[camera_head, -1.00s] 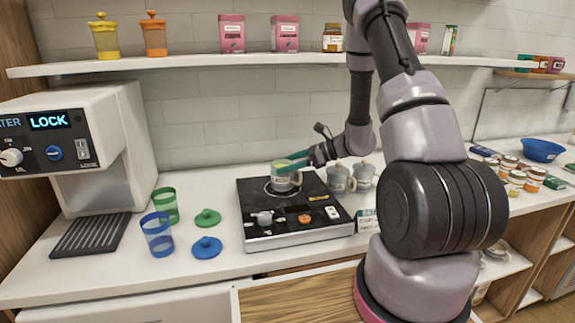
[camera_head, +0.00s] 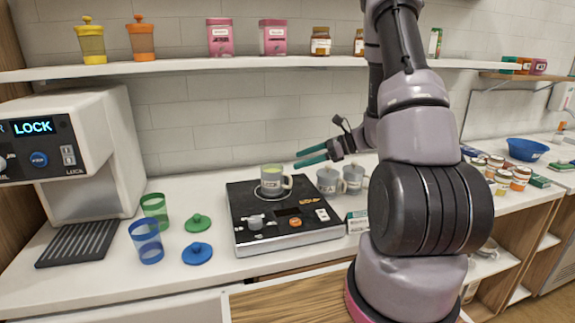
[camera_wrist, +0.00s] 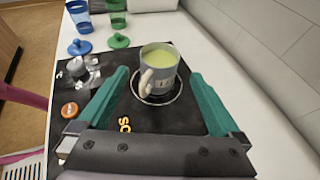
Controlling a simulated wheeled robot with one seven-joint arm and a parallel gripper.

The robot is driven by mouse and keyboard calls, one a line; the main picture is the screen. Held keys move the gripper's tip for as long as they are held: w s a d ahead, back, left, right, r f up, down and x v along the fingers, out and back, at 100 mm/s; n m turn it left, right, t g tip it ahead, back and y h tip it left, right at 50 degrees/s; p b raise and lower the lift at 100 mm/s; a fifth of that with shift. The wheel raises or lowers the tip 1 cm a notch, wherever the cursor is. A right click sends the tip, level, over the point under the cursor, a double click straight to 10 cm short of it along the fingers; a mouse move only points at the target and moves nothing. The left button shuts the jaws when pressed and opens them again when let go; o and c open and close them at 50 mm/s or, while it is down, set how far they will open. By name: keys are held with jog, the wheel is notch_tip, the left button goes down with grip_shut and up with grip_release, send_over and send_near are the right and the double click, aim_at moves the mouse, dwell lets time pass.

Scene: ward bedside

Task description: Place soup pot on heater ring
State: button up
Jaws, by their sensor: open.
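The soup pot (camera_head: 272,181) is a grey mug-like pot with a handle and yellow-green soup inside. It stands upright on the heater ring (camera_head: 258,196), on the black top of the heater. In the wrist view the pot (camera_wrist: 158,68) sits on the ring (camera_wrist: 166,98), inside its circle, with its handle toward me. My gripper (camera_head: 311,156) has green fingers, is open and empty, and is above and to the right of the pot. In the wrist view its fingers (camera_wrist: 163,88) are spread wide, apart from the pot.
A shelf (camera_head: 200,68) with jars hangs above. A small box (camera_head: 357,221) is at the heater's right.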

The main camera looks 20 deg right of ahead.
jog(key=s+a+r+n+t+h, duration=0.1)
jog(key=s+a+r+n+h, duration=0.2)
jog(key=s+r+n+h, duration=0.7)
jog(key=s+r+n, duration=0.8)
jog(key=s+r, duration=0.4)
jog(key=r, duration=0.3)
jog(key=shift+s+a+r+t+h, duration=0.2)
jog(key=shift+r+t+h, duration=0.1)
jog(key=shift+t, duration=0.1)
